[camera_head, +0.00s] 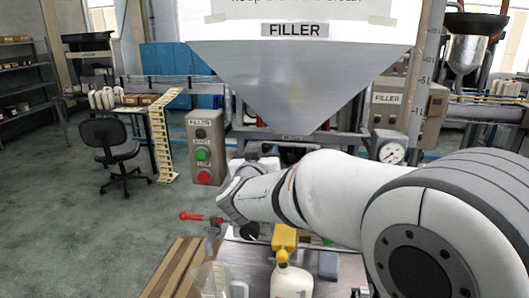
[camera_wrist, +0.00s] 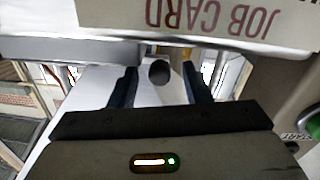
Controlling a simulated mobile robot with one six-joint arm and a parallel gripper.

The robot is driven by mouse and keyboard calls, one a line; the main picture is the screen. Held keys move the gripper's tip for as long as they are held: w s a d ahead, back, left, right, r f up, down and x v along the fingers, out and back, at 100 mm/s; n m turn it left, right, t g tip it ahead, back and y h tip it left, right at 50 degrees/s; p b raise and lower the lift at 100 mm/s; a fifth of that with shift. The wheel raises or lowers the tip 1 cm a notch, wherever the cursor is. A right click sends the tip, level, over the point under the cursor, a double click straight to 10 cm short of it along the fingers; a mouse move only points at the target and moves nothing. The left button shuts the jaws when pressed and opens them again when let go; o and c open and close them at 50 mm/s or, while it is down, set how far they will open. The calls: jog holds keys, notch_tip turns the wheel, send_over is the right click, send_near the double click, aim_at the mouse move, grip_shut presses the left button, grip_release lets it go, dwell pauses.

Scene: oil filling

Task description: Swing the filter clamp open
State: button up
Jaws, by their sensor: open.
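My gripper (camera_wrist: 161,86) shows in the wrist view with its two dark fingers apart. A dark round knob or bar end (camera_wrist: 159,72) shows between the fingertips, with gaps on both sides. I cannot tell whether it is part of the filter clamp. In the head view my arm reaches left and its wrist is under the filler (camera_head: 300,75); the fingers are hidden there. A red handle (camera_head: 200,216) on a grey fitting stands left of my wrist. I cannot tell whether it is the clamp.
A JOB CARD sheet (camera_wrist: 215,15) spans the top of the wrist view. A yellow-capped white bottle (camera_head: 291,281), a yellow block (camera_head: 285,238) and a clear jug (camera_head: 213,281) stand below my arm. A control box (camera_head: 205,145) and a gauge (camera_head: 391,153) flank the hopper.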

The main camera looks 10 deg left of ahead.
jog(key=shift+c, duration=0.4)
grip_shut()
